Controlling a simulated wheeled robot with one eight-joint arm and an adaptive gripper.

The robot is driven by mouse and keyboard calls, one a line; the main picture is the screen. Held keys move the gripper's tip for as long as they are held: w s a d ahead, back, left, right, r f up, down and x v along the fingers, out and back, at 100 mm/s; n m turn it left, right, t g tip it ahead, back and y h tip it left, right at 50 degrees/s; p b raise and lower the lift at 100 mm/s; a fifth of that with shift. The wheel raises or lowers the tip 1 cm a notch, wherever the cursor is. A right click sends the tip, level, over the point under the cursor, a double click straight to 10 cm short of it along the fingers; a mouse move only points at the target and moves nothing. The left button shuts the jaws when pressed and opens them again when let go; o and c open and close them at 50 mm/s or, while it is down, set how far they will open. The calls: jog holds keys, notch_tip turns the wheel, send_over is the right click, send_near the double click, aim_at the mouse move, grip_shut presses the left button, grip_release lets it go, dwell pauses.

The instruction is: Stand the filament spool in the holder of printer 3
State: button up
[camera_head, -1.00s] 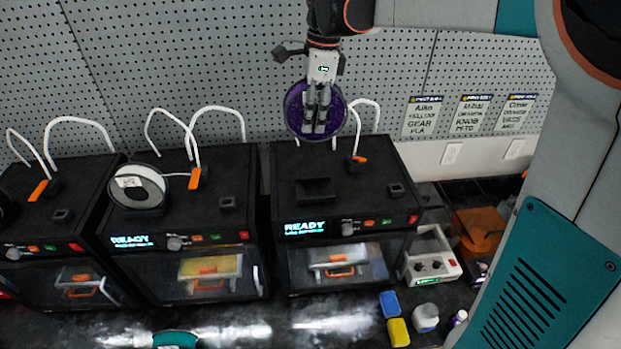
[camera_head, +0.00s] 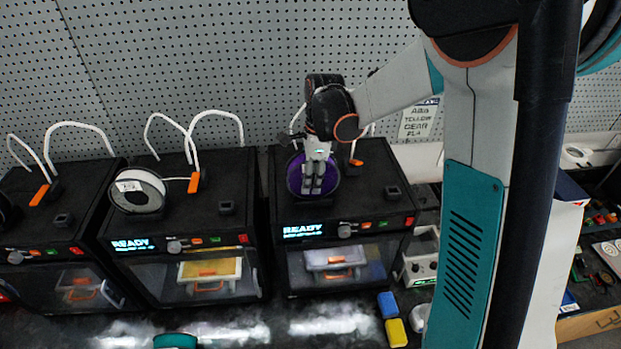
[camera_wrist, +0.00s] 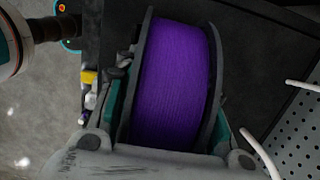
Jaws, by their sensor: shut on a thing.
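The purple filament spool (camera_head: 296,181) is upright, low over the top of the right-hand black printer (camera_head: 370,185), whose screen reads READY. My gripper (camera_head: 313,190) is shut on the spool from above and hides its middle. In the wrist view the purple winding of the spool (camera_wrist: 180,80) lies between my fingers (camera_wrist: 178,142), with a dark flange on each side. The holder on this printer's top is hidden behind the spool and gripper, so I cannot tell whether the spool touches it.
The middle printer (camera_head: 235,180) carries a white spool (camera_head: 137,190) and an orange-tipped white tube. Another printer (camera_head: 75,200) stands at the left. A pegboard (camera_head: 250,60) rises behind. Blue (camera_head: 388,304) and yellow (camera_head: 396,332) blocks lie on the bench in front.

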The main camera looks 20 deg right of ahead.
jog(key=shift+f, duration=0.45)
jog(key=o, duration=1.3)
jog(key=shift+f, duration=0.1)
